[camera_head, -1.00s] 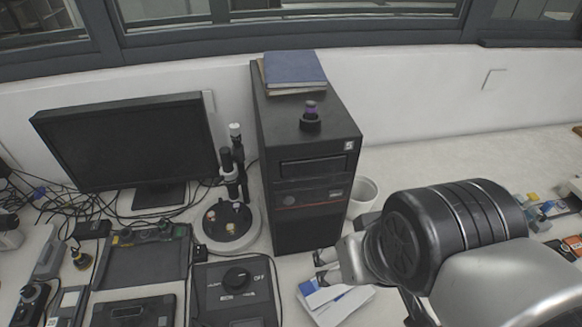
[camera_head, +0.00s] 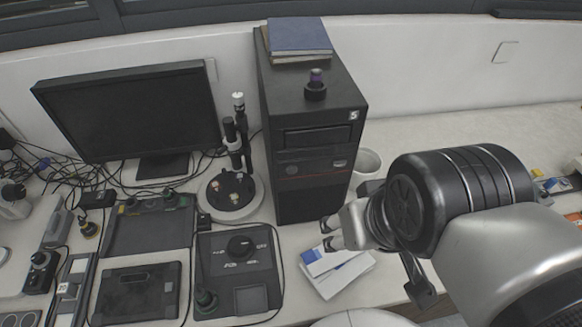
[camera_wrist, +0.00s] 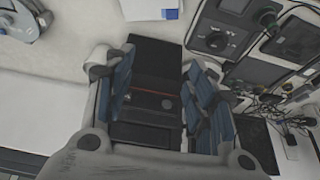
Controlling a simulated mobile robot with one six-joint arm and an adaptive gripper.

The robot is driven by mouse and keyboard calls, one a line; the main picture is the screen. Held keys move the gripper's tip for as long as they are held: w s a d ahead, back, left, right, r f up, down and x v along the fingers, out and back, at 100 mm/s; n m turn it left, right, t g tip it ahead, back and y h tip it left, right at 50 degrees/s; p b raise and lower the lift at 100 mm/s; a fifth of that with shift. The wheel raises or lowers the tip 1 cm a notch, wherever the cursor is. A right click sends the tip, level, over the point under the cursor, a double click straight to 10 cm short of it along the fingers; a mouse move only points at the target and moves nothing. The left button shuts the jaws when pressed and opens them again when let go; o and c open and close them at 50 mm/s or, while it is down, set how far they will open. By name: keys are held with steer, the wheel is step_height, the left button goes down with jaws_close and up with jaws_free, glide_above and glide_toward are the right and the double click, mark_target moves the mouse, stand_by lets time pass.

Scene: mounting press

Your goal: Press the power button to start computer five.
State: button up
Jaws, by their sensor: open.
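The black computer tower marked 5 (camera_head: 353,115) stands upright on the bench, in the middle of the head view.
A white and blue paper stack (camera_head: 337,268) lies beneath my gripper. A white cup (camera_head: 367,162) stands right of the tower. A microscope (camera_head: 232,185), a monitor (camera_head: 125,115) and a black control box (camera_head: 238,270) are left. Books (camera_head: 298,38) lie on the tower.

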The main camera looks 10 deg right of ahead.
jaws_close()
stand_by(0.4)
stand_by(1.3)
